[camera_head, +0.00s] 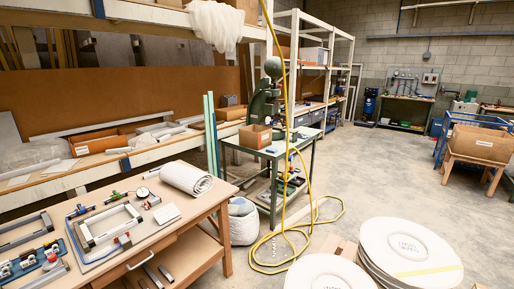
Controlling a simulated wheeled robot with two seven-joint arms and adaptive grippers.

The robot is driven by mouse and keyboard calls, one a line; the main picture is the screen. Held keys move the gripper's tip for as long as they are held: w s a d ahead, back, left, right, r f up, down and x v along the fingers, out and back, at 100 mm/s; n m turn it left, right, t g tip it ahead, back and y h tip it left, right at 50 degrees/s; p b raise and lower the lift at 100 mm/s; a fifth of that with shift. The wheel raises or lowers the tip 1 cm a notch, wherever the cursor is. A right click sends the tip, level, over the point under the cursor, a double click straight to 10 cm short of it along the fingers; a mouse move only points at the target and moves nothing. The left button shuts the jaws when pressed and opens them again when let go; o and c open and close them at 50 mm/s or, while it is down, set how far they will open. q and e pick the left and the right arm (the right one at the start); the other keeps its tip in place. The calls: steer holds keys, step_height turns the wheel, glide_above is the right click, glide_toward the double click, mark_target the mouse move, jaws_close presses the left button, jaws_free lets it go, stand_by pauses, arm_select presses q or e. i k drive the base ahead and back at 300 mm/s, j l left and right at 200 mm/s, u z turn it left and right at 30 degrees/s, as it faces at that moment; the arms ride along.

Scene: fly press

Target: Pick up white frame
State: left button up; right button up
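A pale, whitish-grey rectangular frame (115,232) lies flat on the wooden workbench (158,238) at the lower left, with small clamp-like parts around it. A second, similar pale frame (25,239) lies to its left, partly cut off by the picture's left edge. I cannot tell from this view which of the two is the white frame. Neither of my grippers shows in the head view, and nothing is seen touching either frame.
A green press (264,100) stands on a table behind. Large white discs (410,248) and a yellow hose (262,250) occupy the floor.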

mark_target(95, 242)
steer(key=u, duration=1.35)
steer(key=i+u, duration=0.2)
steer(key=i, duration=0.45)
steer(key=l, duration=0.1)
